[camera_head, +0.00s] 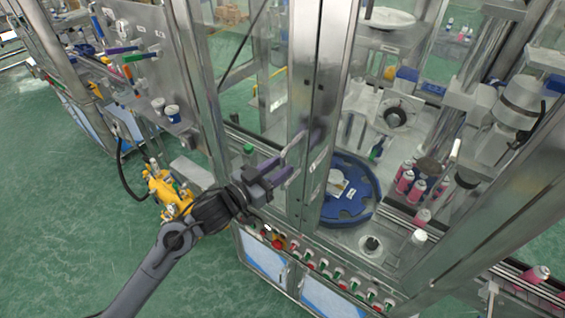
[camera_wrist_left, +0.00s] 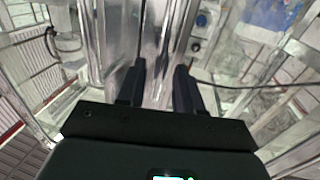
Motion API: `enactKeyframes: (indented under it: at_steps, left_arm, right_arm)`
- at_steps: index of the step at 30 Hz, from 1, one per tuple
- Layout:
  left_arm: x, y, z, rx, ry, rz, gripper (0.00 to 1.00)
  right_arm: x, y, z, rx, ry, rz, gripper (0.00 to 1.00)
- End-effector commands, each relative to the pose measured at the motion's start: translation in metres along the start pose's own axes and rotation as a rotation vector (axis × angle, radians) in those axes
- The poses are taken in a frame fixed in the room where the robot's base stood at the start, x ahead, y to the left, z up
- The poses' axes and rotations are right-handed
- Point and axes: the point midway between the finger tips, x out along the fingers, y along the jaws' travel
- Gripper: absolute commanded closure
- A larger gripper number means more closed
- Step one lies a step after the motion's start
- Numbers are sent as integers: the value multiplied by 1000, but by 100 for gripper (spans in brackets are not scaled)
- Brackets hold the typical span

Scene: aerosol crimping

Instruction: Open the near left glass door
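The near left glass door (camera_head: 236,90) is a clear pane in a steel frame and looks closed. Its metal handle (camera_head: 294,146) is on the frame's right edge, beside the neighbouring door frame. My left gripper (camera_head: 290,166) is at this handle, with its two dark fingers apart. In the left wrist view, the fingers of my left gripper (camera_wrist_left: 160,67) point at a shiny vertical metal frame, with a clear gap between them. I cannot tell whether they touch the handle. My right gripper is in neither view.
A blue round turntable (camera_head: 350,208) is behind the glass to the right. Several pink cans (camera_head: 405,180) stand by a conveyor inside. A row of buttons and switches (camera_head: 325,272) runs along the machine's front edge below. A yellow device (camera_head: 168,192) is left of my arm. Green floor (camera_head: 60,220) is open at left.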

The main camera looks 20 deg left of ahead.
Motion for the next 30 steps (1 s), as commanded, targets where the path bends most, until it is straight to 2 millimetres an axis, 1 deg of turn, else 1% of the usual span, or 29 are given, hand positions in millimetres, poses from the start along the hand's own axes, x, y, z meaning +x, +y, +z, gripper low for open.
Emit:
enactKeyframes:
  at_steps: [3, 6, 16, 23, 30]
  left_arm:
    - [11, 0, -1, -2, 0, 0, 65]
    - [15, 0, 0, -1, 0, 0, 65]
    - [17, 0, 0, 0, 0, 0, 65]
    - [17, 0, 0, 0, 0, 0, 100]
    - [16, 0, 0, 0, -1, 0, 100]
  right_arm:
    - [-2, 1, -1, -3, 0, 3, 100]
    - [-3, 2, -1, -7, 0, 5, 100]
    - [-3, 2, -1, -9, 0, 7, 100]
    - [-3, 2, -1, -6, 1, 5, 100]
    - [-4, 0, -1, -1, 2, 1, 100]
